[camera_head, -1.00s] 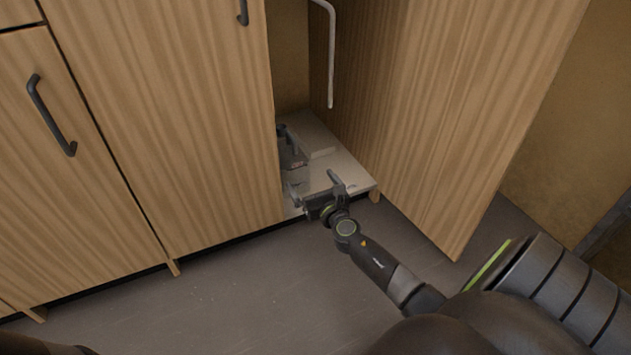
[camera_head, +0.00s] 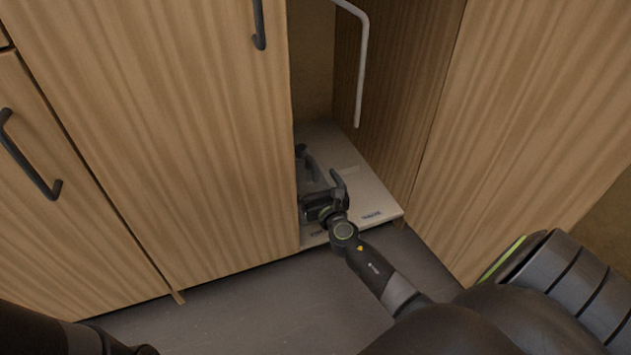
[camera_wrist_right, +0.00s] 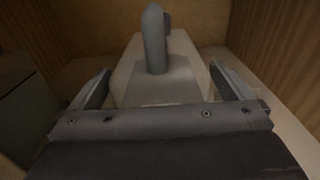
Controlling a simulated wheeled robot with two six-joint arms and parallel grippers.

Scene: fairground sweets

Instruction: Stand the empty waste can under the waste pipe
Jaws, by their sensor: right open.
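The waste pipe (camera_head: 363,70) is a thin pale pipe hanging in the open cupboard, its lower end above the cupboard floor. A grey can with a raised grey handle or spout (camera_wrist_right: 155,45) stands in the cupboard; its pale body (camera_wrist_right: 160,85) lies between my right gripper's fingers in the right wrist view (camera_wrist_right: 160,92). In the head view my right gripper (camera_head: 321,190) is low at the cupboard's front and partly hides the can. The gripper is open around the can. Whether the can is empty does not show. My left gripper is out of view.
The cupboard floor (camera_head: 365,185) carries printed labels at its front edge, and its right part is clear. A dark greenish thing (camera_wrist_right: 28,115) stands left of the can.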

